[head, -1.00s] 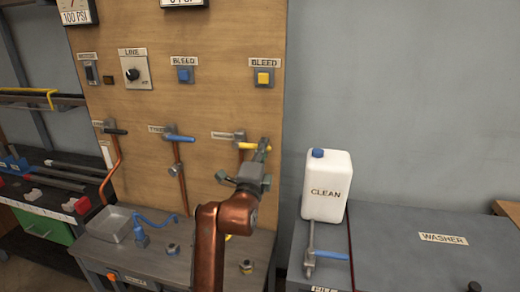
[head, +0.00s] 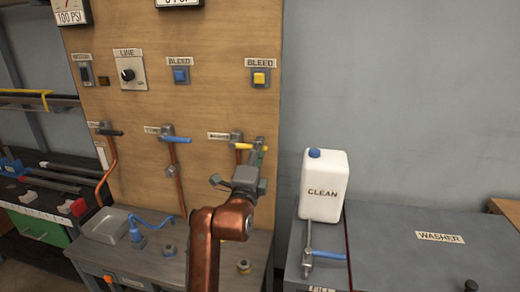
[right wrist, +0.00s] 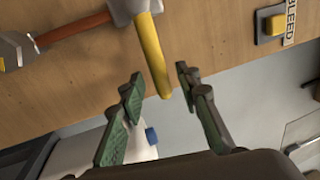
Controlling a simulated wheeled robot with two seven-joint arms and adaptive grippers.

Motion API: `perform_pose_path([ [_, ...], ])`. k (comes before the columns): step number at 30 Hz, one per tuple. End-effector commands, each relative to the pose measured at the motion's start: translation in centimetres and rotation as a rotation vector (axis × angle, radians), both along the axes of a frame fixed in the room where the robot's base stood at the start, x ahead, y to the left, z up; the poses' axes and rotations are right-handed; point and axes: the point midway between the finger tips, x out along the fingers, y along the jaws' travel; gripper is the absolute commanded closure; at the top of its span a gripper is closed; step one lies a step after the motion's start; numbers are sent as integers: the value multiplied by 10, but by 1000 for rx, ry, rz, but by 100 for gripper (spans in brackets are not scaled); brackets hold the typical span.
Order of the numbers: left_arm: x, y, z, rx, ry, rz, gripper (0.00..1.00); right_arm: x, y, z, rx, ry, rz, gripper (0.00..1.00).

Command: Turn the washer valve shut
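My right gripper (head: 257,157) is at the handle's right end in the head view. Its green-padded fingers (right wrist: 160,80) are apart, with a gap visible on each side of the handle. My left gripper is not in view.
A blue-handled valve (head: 175,139) and a black-handled valve (head: 106,131) are to the left on the panel. A yellow bleed button (head: 260,78) is above. A white CLEAN jug (head: 323,188) stands on the grey washer top (head: 410,262) at right.

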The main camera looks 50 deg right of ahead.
Motion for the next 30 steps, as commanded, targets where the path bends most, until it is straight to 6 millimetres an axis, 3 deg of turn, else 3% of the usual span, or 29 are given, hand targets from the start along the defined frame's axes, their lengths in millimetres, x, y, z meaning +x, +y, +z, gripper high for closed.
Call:
perform_pose_path([
  [9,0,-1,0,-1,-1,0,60,-31,56,-15,3,1,4,69],
  [15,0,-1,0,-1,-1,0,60,-46,82,-20,2,2,2,69],
  [30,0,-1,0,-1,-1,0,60,-52,91,-22,2,1,0,69],
])
